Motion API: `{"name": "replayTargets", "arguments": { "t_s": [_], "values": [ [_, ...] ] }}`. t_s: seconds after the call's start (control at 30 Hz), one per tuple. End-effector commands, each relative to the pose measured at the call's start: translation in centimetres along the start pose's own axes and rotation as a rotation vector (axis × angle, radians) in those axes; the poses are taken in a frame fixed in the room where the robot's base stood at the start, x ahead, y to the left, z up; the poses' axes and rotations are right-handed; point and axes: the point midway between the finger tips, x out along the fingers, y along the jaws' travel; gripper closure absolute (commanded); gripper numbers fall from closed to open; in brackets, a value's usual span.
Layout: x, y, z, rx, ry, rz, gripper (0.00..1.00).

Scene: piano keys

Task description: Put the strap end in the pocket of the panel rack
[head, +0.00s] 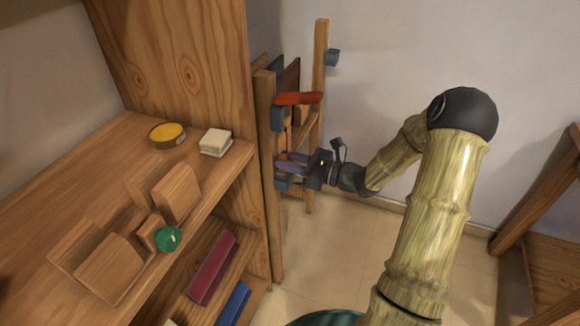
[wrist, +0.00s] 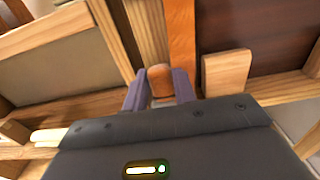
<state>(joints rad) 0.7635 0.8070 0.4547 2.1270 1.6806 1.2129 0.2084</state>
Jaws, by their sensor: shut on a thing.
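The panel rack (head: 320,60) is a wooden frame with upright posts beside the tall shelf unit, holding dark panels (head: 291,76). A red-orange strap (head: 298,98) lies across its upper part. An orange band (wrist: 181,35) also runs down behind the fingers in the wrist view. My gripper (head: 286,160) is at the rack, below the red piece. In the wrist view its purple fingers (wrist: 159,78) are shut on a rounded orange-brown end (wrist: 160,79), which looks like the strap end.
The shelf unit (head: 190,60) stands close left of the rack. Wooden furniture (head: 550,240) stands far right. The floor between is clear.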

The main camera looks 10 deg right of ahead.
Motion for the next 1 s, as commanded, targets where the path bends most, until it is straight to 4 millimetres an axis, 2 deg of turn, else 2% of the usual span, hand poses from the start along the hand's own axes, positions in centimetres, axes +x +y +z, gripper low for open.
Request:
{"name": "replayTargets", "arguments": {
  "t_s": [0.03, 0.1, 0.53, 0.57, 0.67, 1.0],
  "values": [
    [0.01, 0.0, -1.12, 0.003, 0.0, 0.0, 0.98],
    [0.01, 0.0, -1.67, 0.002, -0.001, 0.0, 0.98],
    [0.0, 0.0, -2.06, 0.0, -0.001, 0.0, 0.98],
    [0.0, 0.0, -2.09, 0.0, -0.001, 0.0, 0.71],
    [0.0, 0.0, -2.03, 0.0, 0.0, 0.0, 0.52],
    [0.01, 0.01, -1.79, 0.0, 0.0, 0.0, 0.51]
  ]
}}
